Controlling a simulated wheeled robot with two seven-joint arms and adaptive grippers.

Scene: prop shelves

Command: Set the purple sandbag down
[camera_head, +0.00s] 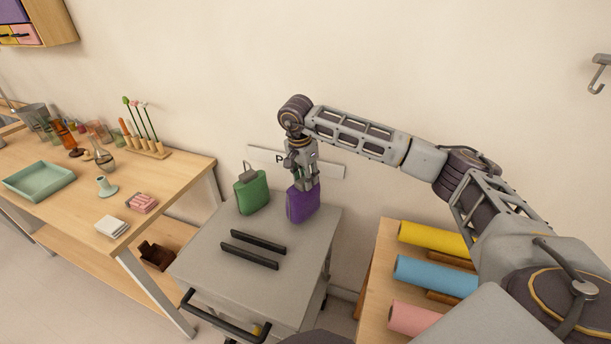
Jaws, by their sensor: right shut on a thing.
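The purple sandbag (302,205) hangs upright below my right gripper (304,183), which is shut on its top. The sandbag is over the back right part of the grey cart top (215,250); I cannot tell whether its bottom touches the surface. A green sandbag (252,192) with a grey handle stands just left of it, near the cart's back edge. My left gripper is not in view.
Two black bars (250,256) lie on the cart's middle. A wooden table (85,205) with glassware and trays stands left. Yellow, blue (436,276) and pink rolls lie on a rack at right. A wall sign (330,168) is behind the sandbag.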

